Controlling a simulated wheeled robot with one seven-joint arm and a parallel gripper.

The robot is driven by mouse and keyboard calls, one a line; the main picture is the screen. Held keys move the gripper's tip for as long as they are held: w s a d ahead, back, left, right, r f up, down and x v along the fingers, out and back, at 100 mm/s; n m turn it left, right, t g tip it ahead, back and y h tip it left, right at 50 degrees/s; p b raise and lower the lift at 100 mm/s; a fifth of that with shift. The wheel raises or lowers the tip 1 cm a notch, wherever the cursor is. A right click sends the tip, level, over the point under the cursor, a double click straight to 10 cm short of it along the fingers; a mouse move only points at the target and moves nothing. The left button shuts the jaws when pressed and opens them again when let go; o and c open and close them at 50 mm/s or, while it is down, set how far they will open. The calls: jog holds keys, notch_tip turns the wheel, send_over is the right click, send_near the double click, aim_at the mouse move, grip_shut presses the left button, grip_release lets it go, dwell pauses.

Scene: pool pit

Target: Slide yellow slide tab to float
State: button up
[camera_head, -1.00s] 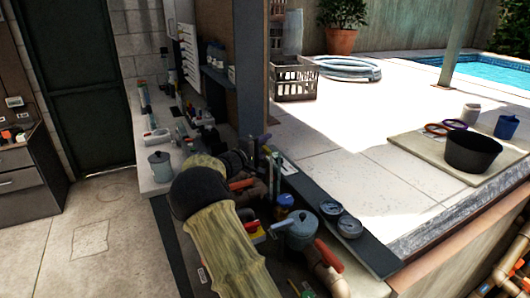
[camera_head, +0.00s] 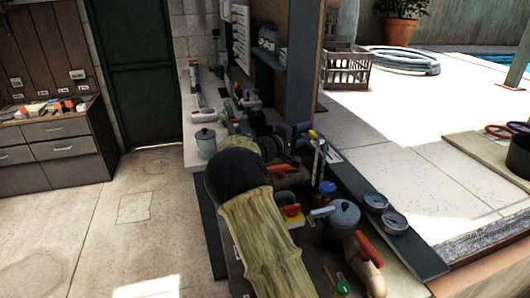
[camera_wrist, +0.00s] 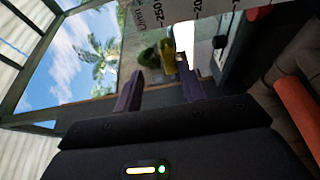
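The yellow slide tab (camera_wrist: 168,58) shows in the wrist view, beyond my gripper's fingertips and roughly between them. It lies close to a white scale strip (camera_wrist: 195,10) with printed numbers. In the head view the tab is a small yellow spot (camera_head: 313,134) near the top of the upright scale (camera_head: 317,162). My gripper (camera_wrist: 160,68) has two purple fingers, which are apart with nothing held between them. In the head view the gripper (camera_head: 301,129) is beside the scale's upper end, partly hidden by my arm. I cannot read a "float" mark.
A grey lidded pot-like housing (camera_head: 343,217), orange-handled pipework (camera_head: 369,250) and a blue-capped jar (camera_head: 326,194) crowd around the scale. Two round gauges (camera_head: 385,212) lie on the dark ledge. A grey canister (camera_head: 205,144) stands on the counter behind. The floor at left is clear.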

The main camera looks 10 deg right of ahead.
jog(key=b+v, duration=0.4)
jog(key=v, duration=1.2)
dwell(1.4)
jog(key=shift+b, duration=0.4)
jog(key=shift+r, duration=0.1)
